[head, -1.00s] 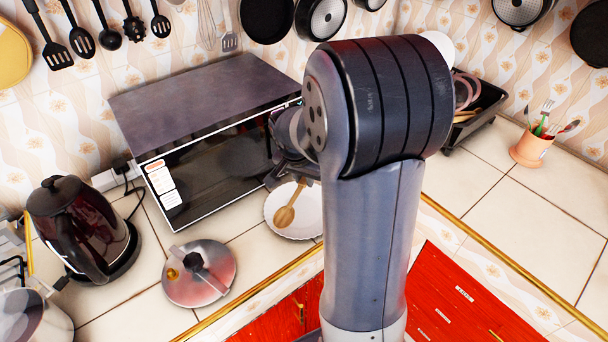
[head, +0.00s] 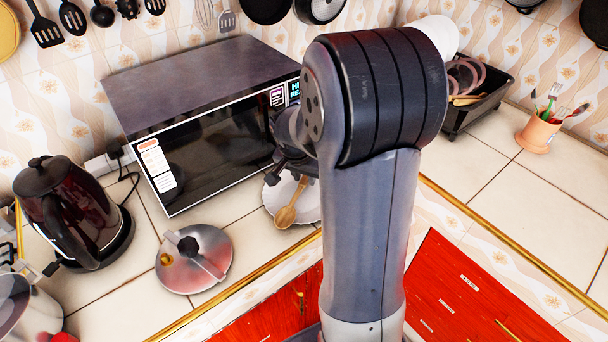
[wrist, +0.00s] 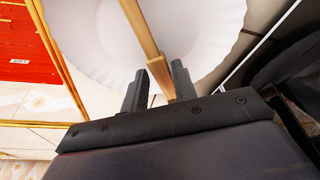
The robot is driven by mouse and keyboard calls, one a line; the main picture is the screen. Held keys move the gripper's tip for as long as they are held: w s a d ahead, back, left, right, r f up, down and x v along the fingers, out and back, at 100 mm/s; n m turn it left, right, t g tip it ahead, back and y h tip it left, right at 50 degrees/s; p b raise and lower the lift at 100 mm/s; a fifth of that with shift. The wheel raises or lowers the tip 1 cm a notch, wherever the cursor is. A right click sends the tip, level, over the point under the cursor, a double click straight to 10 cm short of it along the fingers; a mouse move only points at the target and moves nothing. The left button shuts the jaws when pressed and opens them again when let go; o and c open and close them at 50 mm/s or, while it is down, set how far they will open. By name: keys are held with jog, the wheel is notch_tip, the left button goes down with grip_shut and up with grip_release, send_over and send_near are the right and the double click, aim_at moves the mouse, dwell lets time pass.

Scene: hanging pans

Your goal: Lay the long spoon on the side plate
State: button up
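The long spoon (head: 286,215) is wooden and light brown. Its bowl end shows over the front part of the white side plate (head: 310,205) in the head view. In the wrist view the spoon's handle (wrist: 141,32) runs down between the two fingers of my gripper (wrist: 159,78), which is shut on it near its end. The white plate with its wavy rim (wrist: 90,40) fills the background there. I cannot tell whether the spoon touches the plate. My arm hides the plate's right side in the head view.
A microwave (head: 215,85) stands behind and left of the plate. A pot lid (head: 212,262) lies to the left, with a dark kettle (head: 70,210) beyond it. A black rack (head: 480,110) and a utensil cup (head: 537,135) stand at the right. The right counter is mostly clear.

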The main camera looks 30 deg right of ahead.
jog(key=o, duration=0.3)
jog(key=v, duration=1)
jog(key=shift+r, duration=0.35)
jog(key=shift+s+a+f, duration=0.1)
jog(key=x, duration=1.1)
jog(key=shift+r+p, duration=0.65)
jog(key=shift+r, duration=0.2)
jog(key=shift+r+p, duration=0.75)
jog(key=shift+r, duration=0.35)
jog(key=shift+f, duration=0.1)
